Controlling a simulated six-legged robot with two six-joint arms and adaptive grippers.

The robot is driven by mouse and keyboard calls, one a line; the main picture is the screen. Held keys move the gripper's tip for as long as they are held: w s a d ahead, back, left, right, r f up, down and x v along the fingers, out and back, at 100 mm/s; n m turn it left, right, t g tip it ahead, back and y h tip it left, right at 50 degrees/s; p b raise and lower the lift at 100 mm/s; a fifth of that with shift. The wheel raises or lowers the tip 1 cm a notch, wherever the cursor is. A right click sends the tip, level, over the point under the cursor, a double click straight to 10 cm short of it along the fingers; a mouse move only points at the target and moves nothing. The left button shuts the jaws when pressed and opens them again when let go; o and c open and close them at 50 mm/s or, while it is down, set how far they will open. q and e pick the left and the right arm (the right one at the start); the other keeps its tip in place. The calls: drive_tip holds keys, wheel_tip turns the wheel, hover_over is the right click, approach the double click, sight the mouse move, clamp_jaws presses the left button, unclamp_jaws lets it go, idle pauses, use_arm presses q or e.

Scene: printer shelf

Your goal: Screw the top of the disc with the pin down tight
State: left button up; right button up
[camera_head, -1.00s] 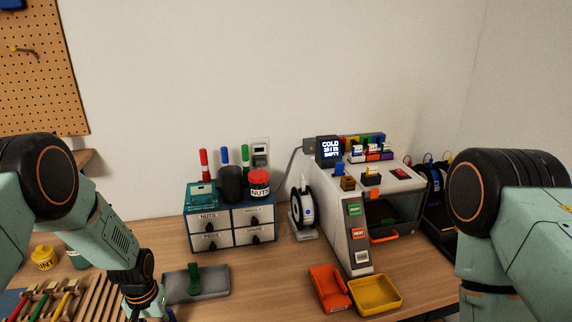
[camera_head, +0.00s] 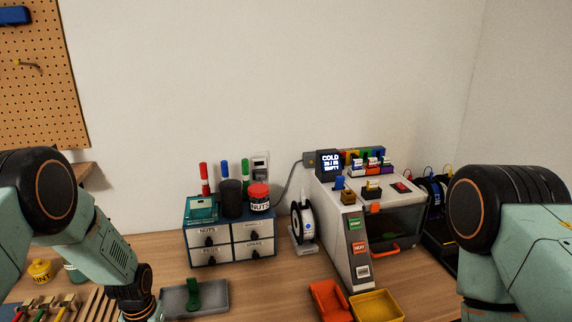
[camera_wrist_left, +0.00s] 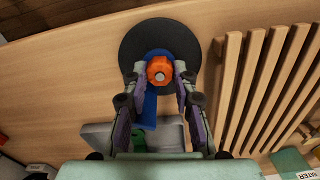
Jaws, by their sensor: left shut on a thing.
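In the left wrist view a round black disc (camera_wrist_left: 191,45) lies on the wooden table. An orange faceted top (camera_wrist_left: 152,65) with a grey round centre, perhaps the pin's end, sits at its middle. A blue piece (camera_wrist_left: 149,108) lies under and around the top and extends toward my wrist. My left gripper (camera_wrist_left: 159,76) is shut on the orange top, one finger on each side. In the head view only my left forearm shows; the disc and that gripper are below the picture. My right gripper is in neither view.
A slatted wooden rack (camera_wrist_left: 262,85) stands close right of the disc. A grey tray (camera_head: 214,302) with a green piece (camera_head: 194,294) is beside my left forearm. Behind are a drawer unit (camera_head: 232,245), a white spool (camera_head: 303,224) and the printer (camera_head: 343,222). An orange tray (camera_head: 327,300) and yellow tray (camera_head: 377,305) stand in front.

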use_arm(q)
drive_tip(key=o, duration=0.8)
drive_tip(key=shift+m, duration=0.3)
drive_tip(key=shift+c, duration=0.2)
drive_tip(key=shift+r+p, duration=2.15)
drive_tip(key=shift+r, duration=0.4)
drive_tip(key=shift+r+p, duration=0.4)
drive_tip(key=shift+r, duration=0.6)
